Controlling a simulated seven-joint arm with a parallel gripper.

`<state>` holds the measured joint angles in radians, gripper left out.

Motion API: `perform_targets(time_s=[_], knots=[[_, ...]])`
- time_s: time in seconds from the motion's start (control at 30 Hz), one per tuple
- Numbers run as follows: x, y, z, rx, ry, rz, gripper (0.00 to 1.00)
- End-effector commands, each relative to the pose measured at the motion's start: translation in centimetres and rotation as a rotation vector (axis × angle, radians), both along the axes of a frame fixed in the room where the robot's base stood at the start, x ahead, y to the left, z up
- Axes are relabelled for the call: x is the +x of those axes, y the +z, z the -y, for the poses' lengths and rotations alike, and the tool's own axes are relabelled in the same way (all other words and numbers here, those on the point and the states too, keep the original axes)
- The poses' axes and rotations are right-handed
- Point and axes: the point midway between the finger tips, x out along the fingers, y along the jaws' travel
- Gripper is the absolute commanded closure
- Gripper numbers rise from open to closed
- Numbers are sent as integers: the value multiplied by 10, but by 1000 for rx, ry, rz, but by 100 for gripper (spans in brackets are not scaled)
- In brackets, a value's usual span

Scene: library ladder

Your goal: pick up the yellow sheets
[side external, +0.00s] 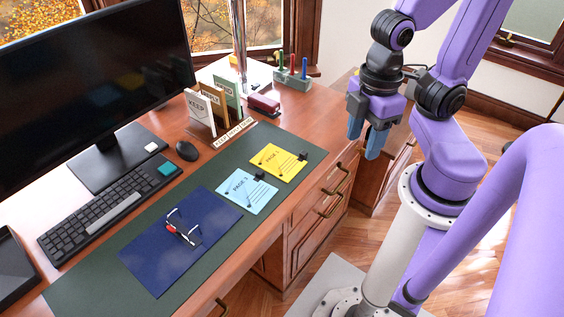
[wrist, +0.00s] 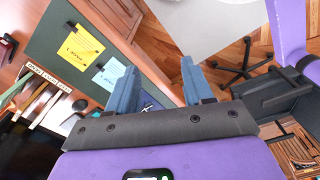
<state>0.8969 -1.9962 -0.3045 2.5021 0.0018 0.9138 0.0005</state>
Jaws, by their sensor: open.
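The yellow sheets (side external: 278,162) lie flat on the dark green desk mat, with printed text and a black clip at their right corner. They also show in the wrist view (wrist: 82,46) at the upper left. Light blue sheets (side external: 247,190) with a black clip lie beside them, nearer the blue folder; these are partly hidden behind a finger in the wrist view (wrist: 108,74). My gripper (side external: 366,143) is open and empty. It hangs to the right of the yellow sheets, above and beyond the desk's drawer side, with its blue fingers (wrist: 158,85) apart.
A red stapler (side external: 263,104), a pen holder (side external: 292,80) and upright labelled dividers (side external: 200,112) stand behind the yellow sheets.

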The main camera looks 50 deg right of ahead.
Motion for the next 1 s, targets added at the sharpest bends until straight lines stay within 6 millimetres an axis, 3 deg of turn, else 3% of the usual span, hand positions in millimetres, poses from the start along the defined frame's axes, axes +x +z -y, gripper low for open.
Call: perform_targets(time_s=[0.23, 0.57, 0.77, 1.0], knots=[[18, -4, -1, -5, 23, 1, 49], [99, -25, 12, -19, 160, 1, 49], [146, -42, 38, -25, 249, 0, 49], [193, -66, 85, -29, 356, -4, 49]])
